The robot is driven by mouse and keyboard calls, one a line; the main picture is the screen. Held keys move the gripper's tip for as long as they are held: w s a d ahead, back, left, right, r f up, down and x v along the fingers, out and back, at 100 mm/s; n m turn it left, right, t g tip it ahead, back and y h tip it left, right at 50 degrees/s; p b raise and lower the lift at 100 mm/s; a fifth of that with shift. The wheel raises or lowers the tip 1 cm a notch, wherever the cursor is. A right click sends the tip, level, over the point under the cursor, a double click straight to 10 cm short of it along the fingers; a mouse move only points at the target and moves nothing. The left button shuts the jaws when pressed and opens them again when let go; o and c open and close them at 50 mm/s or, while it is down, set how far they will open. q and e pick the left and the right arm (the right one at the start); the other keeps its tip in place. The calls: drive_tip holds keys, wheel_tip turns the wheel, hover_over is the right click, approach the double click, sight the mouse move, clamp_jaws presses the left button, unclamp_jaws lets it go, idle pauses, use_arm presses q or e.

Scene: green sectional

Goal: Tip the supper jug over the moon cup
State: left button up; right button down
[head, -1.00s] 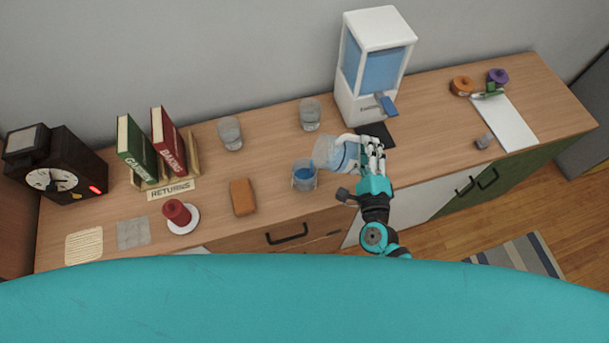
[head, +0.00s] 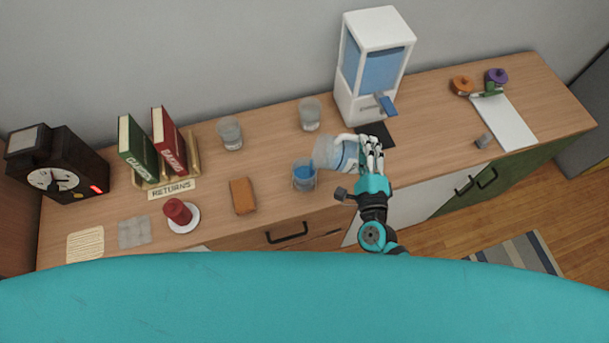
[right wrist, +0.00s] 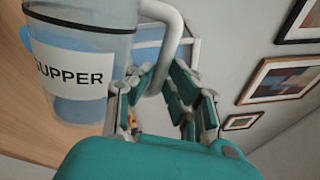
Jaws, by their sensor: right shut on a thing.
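The clear supper jug (head: 342,155) is held tilted, mouth to the left, above the right edge of a clear cup (head: 305,180). Blue liquid shows in the cup, and a little blue shows between the jug's mouth and the cup. No moon mark is readable on this cup. In the right wrist view the jug (right wrist: 82,75) carries a SUPPER label and has a white handle (right wrist: 168,35). My right gripper (head: 368,148) is shut on that handle; its fingers (right wrist: 165,95) show around it. My left gripper is out of view.
Two other clear glasses (head: 230,133) (head: 309,115) stand behind. A white dispenser (head: 353,105) with blue liquid stands behind the jug. A brown block (head: 242,196) and a red candle on a white saucer (head: 191,222) lie left. The counter right of the dispenser is partly clear.

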drive_tip(key=shift+r, duration=0.25)
drive_tip(key=shift+a, duration=0.1)
drive_tip(key=d+f+m+b, duration=0.1)
drive_tip(key=b, duration=0.1)
drive_tip(key=f+m+b, duration=0.1)
drive_tip(key=f, duration=0.1)
drive_tip(key=shift+d+b, duration=0.35)
drive_tip(key=shift+b, duration=0.05)
drive_tip(key=shift+w+d+m, duration=0.1)
drive_tip(key=shift+d+m, duration=0.1)
drive_tip(key=shift+m, duration=0.3)
drive_tip(key=shift+d, duration=0.15)
drive_tip(key=shift+r+m, duration=0.2)
drive_tip(key=shift+m, duration=0.1)
drive_tip(key=d+r+m, duration=0.1)
drive_tip(key=m, duration=0.1)
drive_tip(key=d+r+m, duration=0.2)
drive_tip(key=m, duration=0.1)
drive_tip(key=shift+w+m, duration=0.1)
drive_tip(key=shift+m, duration=0.2)
